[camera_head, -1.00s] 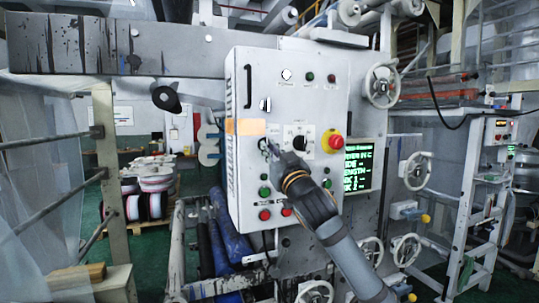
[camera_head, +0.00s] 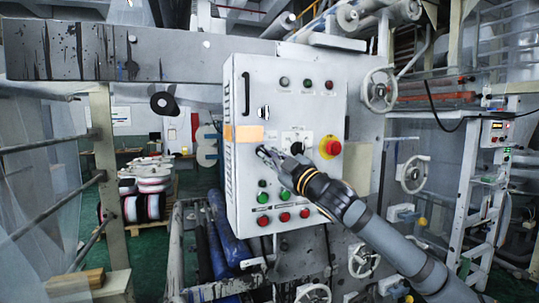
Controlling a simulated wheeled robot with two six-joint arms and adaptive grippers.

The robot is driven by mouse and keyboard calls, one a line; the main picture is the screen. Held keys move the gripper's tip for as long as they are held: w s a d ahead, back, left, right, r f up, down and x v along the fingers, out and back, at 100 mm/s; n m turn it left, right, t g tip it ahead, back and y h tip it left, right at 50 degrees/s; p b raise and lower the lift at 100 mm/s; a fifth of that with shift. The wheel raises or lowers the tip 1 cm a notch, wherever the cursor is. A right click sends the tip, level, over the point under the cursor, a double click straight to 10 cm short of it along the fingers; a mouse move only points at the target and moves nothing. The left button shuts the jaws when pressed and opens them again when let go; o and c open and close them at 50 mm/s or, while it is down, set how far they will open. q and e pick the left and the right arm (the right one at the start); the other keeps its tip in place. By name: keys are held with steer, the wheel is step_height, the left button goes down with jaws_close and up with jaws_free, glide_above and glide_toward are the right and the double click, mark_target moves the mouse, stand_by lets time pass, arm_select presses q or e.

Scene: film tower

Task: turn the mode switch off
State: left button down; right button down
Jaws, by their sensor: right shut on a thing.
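The mode switch sits on the white control box (camera_head: 236,200), at the left of its middle row; my right gripper's fingers cover it. My right gripper (camera_head: 265,153) is shut on it, its fingers against the panel. My right arm comes in from the lower right. The lamp (camera_head: 284,82) at the box's top left is grey and unlit. The panel (camera_head: 357,165) right of the box is plain beige with no text. My left gripper is not in view.
A black rotary knob (camera_head: 297,147) and a red emergency stop button (camera_head: 331,147) are close to the right of my gripper. Green and red push buttons (camera_head: 285,197) lie below it. Handwheels (camera_head: 380,88) stand out to the right. An orange label (camera_head: 243,133) is above left.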

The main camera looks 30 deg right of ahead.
steer(key=shift+f, duration=0.15)
steer(key=c, duration=1.4)
jaws_free()
steer(key=shift+c, duration=0.2)
